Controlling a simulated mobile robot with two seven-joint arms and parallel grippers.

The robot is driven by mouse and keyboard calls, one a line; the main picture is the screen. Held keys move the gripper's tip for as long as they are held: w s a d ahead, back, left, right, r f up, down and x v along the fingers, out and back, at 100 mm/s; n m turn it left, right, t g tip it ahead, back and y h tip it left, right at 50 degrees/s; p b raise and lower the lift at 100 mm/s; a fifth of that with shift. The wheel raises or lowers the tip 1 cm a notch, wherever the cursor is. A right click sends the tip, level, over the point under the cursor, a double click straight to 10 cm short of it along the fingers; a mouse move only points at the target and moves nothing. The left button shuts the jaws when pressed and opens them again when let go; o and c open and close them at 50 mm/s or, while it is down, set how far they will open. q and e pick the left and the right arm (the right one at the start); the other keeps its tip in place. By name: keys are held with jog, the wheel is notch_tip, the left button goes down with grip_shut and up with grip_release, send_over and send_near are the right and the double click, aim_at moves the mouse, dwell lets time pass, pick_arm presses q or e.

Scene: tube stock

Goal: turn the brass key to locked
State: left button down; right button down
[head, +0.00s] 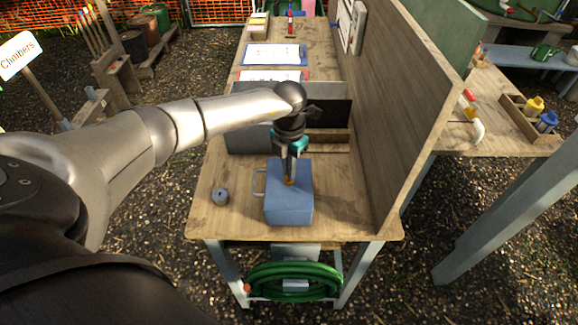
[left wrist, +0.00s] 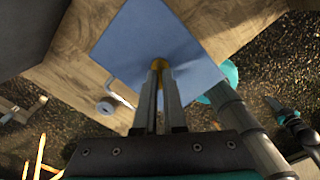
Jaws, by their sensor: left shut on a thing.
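A blue-grey box (head: 290,207) with a wire handle on its left side stands near the front of the wooden bench; it also shows in the left wrist view (left wrist: 150,38). The brass key (left wrist: 160,64) stands on the box's top face. My left gripper (head: 290,180) points down over the box and is shut on the key; its fingers also show in the left wrist view (left wrist: 159,80). The fingers cover most of the key, so its angle and any lock marks cannot be told.
A small grey round object (head: 220,195) lies on the bench left of the box. A tall wooden panel (head: 400,110) closes the bench's right side. A grey divider (head: 248,140) stands behind my gripper. A green hose (head: 293,282) hangs below the front edge.

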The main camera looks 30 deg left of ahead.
pick_arm(q)
jog(key=n+p, duration=0.1)
jog(key=n, duration=0.3)
jog(key=shift+r+n, duration=0.1)
jog(key=shift+n, duration=0.2)
jog(key=shift+n+p, duration=0.7)
jog(key=shift+n, duration=1.2)
jog(key=c, duration=1)
grip_release()
notch_tip(320, 180, up, 15)
jog(key=shift+b, duration=0.35)
